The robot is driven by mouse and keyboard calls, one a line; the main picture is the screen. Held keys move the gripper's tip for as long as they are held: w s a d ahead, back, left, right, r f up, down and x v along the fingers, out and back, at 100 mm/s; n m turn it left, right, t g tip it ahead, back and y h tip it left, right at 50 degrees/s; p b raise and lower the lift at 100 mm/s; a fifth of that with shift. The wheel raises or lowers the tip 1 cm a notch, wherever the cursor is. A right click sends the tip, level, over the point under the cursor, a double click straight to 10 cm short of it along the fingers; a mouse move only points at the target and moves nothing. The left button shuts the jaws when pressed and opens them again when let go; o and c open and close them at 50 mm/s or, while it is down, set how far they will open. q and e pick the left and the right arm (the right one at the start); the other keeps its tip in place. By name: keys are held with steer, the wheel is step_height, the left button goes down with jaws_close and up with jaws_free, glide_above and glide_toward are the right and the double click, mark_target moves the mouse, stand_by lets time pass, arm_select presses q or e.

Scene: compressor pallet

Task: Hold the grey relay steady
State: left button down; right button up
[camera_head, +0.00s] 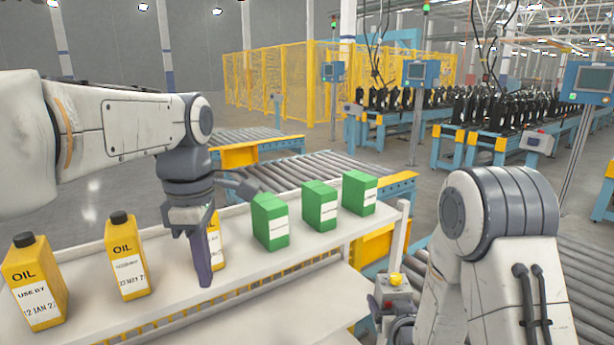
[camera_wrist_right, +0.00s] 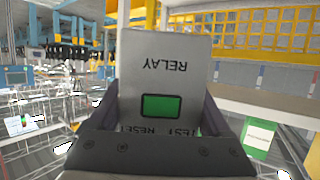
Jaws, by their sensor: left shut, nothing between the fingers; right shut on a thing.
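The grey relay (camera_wrist_right: 165,75) fills the middle of the right wrist view, with upside-down RELAY lettering and a green rectangle with TEST and RESET marks by it. My right gripper (camera_wrist_right: 160,112) is shut on it, one finger along each side. My left gripper (camera_head: 204,262) is shut and empty. It points down in front of a partly covered yellow oil bottle (camera_head: 216,245).
A white shelf (camera_head: 330,262) carries yellow oil bottles (camera_head: 126,262) at left and green boxes (camera_head: 320,207) at right. Roller conveyors (camera_head: 320,165) run behind.

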mark_target(391, 281)
steer(key=shift+r, duration=0.1)
stand_by(0.4)
